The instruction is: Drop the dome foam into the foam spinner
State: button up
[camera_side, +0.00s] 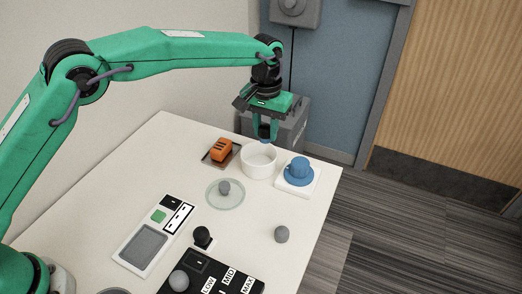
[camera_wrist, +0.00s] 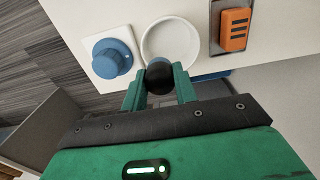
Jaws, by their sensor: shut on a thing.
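My gripper (camera_wrist: 159,82) is shut on a dark, rounded piece (camera_wrist: 159,77), which looks like the dome foam. The fingers hide its sides, and it is hard to make out in the side view. In the side view my gripper (camera_side: 266,134) points down just above the far part of a white round bowl (camera_side: 259,168), which seems to be the foam spinner. In the wrist view the white bowl (camera_wrist: 170,22) lies just beyond the fingertips, and the held piece overlaps its near rim in the picture. The visible bowl interior looks empty.
A blue knob on a white base (camera_side: 299,172) stands right of the bowl, and an orange block on a tray (camera_side: 221,150) stands left. A glass dish with a grey ball (camera_side: 224,188), a loose grey ball (camera_side: 281,234) and a black panel (camera_side: 215,275) lie nearer.

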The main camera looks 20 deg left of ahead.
jog(key=shift+f, duration=2.9)
jog(key=o, duration=1)
jog(key=shift+r, duration=0.1)
jog(key=shift+r, duration=3.8)
jog(key=shift+r, duration=0.1)
